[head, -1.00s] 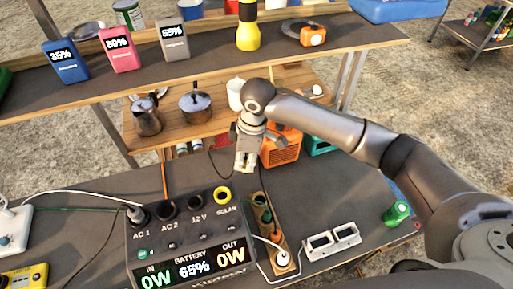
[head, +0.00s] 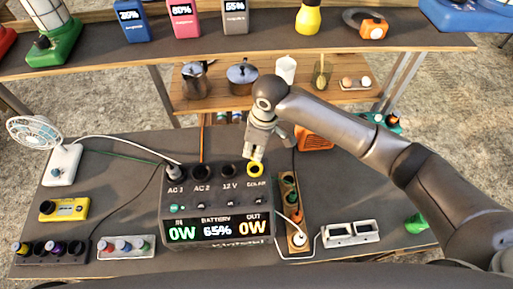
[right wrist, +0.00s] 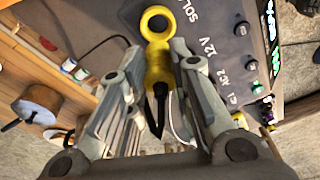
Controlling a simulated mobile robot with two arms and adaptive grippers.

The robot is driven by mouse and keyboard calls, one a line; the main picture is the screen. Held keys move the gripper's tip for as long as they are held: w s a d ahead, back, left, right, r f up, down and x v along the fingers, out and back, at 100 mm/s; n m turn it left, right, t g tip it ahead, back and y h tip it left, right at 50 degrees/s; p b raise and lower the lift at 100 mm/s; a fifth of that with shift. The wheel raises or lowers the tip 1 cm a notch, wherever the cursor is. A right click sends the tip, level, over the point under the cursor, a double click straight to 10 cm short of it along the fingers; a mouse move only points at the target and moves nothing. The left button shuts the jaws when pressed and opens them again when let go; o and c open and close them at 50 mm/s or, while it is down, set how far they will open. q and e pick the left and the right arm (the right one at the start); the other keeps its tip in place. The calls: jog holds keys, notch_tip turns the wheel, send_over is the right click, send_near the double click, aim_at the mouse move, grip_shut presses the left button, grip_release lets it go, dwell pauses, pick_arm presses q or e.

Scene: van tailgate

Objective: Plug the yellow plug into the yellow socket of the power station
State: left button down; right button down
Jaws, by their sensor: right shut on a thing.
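The power station (head: 215,205) is a dark box on the table with a lit front display. Its yellow socket (head: 255,170), labelled SOLAR, is a yellow ring at the right end of the top row. In the right wrist view the socket (right wrist: 157,20) shows its dark, empty-looking opening. My right gripper (head: 258,157) is just above and behind the socket. It is shut on the yellow plug (right wrist: 159,66), whose black cable end points back between the fingers. The plug's front overlaps the ring's near edge in that view; I cannot tell if they touch. My left gripper is out of view.
A wooden power strip (head: 293,215) lies just right of the station, with a white double-socket block (head: 350,235) beyond. A fan (head: 50,145) and yellow box (head: 64,209) stand at left. A shelf (head: 250,48) crosses behind.

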jog(key=shift+f, duration=0.1)
jog(key=shift+f+b, duration=0.65)
jog(key=shift+f, duration=1.4)
jog(key=shift+p, duration=0.5)
jog(key=shift+f, duration=0.2)
jog(key=shift+f+b, duration=0.45)
jog(key=shift+f, duration=0.95)
jog(key=c, duration=1.2)
grip_release()
